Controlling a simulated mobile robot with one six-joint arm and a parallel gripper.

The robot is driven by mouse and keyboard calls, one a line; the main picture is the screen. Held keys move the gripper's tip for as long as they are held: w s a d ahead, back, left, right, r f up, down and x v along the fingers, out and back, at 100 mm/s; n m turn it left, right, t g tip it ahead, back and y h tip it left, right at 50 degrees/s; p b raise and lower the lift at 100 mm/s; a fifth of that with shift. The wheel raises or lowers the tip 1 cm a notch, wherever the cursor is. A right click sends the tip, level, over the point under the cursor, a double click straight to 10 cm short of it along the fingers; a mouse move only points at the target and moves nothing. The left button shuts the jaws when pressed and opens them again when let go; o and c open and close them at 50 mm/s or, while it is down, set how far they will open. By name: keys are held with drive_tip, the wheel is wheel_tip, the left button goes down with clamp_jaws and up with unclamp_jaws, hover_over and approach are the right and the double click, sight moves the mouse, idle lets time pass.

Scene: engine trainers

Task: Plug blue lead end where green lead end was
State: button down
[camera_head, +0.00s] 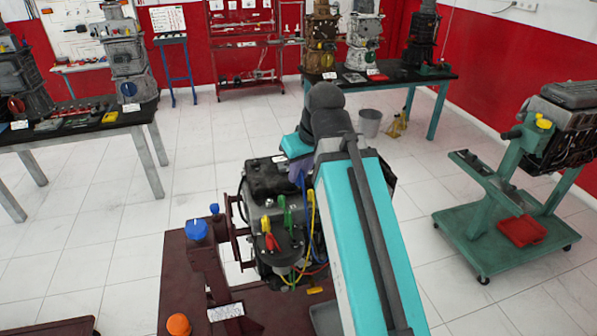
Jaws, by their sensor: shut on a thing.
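The engine trainer (268,180) stands in the middle, with coloured leads on its front and top. My gripper (299,168) is partly visible above its right side, below the teal wrist. My arm hides much of it, and its fingertips are not clear. It is shut, and the blue lead (303,184) runs up to it; the held end itself is hidden. A green lead end (288,216) shows upright by the dark round cap of the engine. Red lead ends (270,240) are just left of it, and a yellow lead (312,212) is to the right. Individual sockets are too small to tell.
A dark red stand (180,285) carries the engine; a blue knob (197,229) and an orange knob (178,324) rise at its left. A green wheeled engine stand (470,235) is at right. Benches with engines stand behind. White floor is open at left.

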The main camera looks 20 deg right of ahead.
drive_tip(key=s+a+b, duration=0.3)
drive_tip(key=s+b, duration=0.5)
drive_tip(key=b, duration=0.2)
drive_tip(key=shift+s+a+b, duration=0.2)
drive_tip(key=shift+a+b, duration=0.1)
drive_tip(key=shift+a, duration=0.1)
idle(0.6)
